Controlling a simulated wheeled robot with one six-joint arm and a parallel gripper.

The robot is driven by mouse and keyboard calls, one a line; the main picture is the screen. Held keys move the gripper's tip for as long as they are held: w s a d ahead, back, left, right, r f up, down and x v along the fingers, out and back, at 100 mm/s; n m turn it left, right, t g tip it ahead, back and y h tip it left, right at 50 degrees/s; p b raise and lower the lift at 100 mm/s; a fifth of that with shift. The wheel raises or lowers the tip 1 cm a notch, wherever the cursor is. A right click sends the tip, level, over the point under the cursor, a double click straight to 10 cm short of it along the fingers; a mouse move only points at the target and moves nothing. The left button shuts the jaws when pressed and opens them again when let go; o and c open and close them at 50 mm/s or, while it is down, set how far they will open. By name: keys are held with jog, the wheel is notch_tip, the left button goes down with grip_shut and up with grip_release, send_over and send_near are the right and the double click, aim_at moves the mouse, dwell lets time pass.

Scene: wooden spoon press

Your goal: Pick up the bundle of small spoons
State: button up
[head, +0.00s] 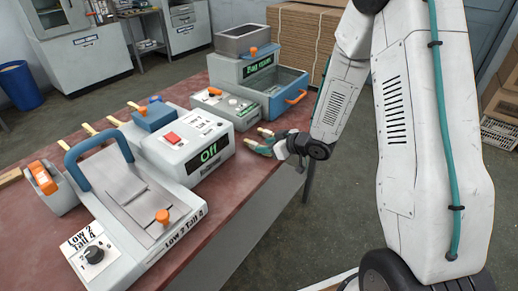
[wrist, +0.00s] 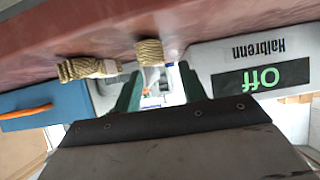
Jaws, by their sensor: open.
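Two tan, twine-wrapped bundles sit at the bench's front edge. The shorter bundle (wrist: 148,52) is just beyond and between my green fingers in the wrist view, where the picture is upside down. The longer bundle (wrist: 80,69) lies to its left, outside the fingers. In the head view they are small tan bits, one bundle (head: 265,131) behind the gripper and another bundle (head: 249,143) at its left. Spoon shapes cannot be made out. My gripper (head: 262,148) is open, low beside the bench edge; it also shows in the wrist view (wrist: 160,85). I see no grip on either bundle.
The grey box with the "Off" display (head: 208,152) stands left of my gripper. A grey-green machine with a blue tray (head: 285,95) stands behind it. The press with a blue handle (head: 135,200) is front left. Bare red bench top (head: 245,185) lies between.

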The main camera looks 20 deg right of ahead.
aim_at(258, 145)
jog(key=x, duration=0.5)
jog(key=shift+w+d, duration=0.1)
jog(key=shift+d, duration=0.15)
grip_shut()
